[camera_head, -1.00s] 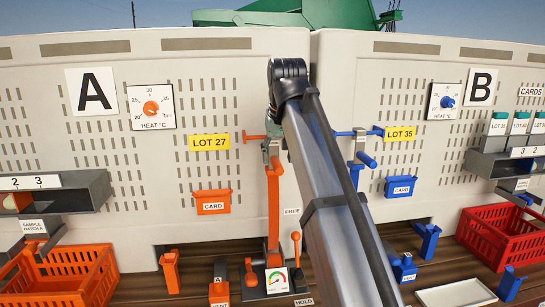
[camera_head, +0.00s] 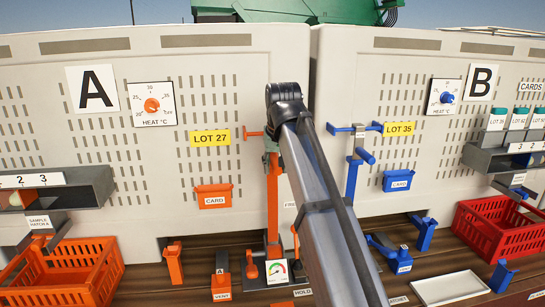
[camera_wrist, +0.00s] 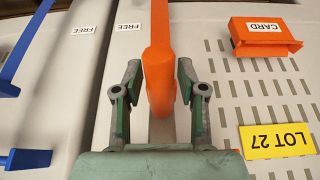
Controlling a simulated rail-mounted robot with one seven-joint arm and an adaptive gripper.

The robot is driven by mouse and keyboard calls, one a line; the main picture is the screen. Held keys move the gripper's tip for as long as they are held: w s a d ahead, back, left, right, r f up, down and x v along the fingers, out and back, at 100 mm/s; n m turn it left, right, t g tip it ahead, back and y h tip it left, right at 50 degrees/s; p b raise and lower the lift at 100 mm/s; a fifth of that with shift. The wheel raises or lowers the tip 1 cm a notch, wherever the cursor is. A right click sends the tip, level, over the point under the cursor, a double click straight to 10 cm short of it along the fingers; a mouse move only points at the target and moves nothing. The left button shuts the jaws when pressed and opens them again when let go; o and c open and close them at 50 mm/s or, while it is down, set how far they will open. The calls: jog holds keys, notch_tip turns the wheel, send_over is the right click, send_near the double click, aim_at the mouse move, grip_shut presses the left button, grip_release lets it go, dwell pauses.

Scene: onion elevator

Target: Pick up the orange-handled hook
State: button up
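An orange upright bar (camera_head: 273,200) stands in front of panel A, just left of my arm, and a short orange crosspiece (camera_head: 253,134) shows near its top. In the wrist view the orange bar (camera_wrist: 160,50) runs in from the top and its bent near end lies between my fingers. My gripper (camera_wrist: 160,88) is open around it, with a gap visible on each side. In the head view my gripper (camera_head: 271,145) is mostly hidden behind my wrist. I cannot make out a separate hook shape; the bar is the orange part at my gripper.
A blue upright bar (camera_head: 352,180) stands right of my arm. Orange (camera_head: 213,196) and blue (camera_head: 397,181) card holders are on the panels. An orange crate (camera_head: 65,275) is at left, a red crate (camera_head: 500,232) at right. A gauge (camera_head: 277,272) stands low near the bar.

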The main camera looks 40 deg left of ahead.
grip_shut()
jog(key=shift+r, duration=0.1)
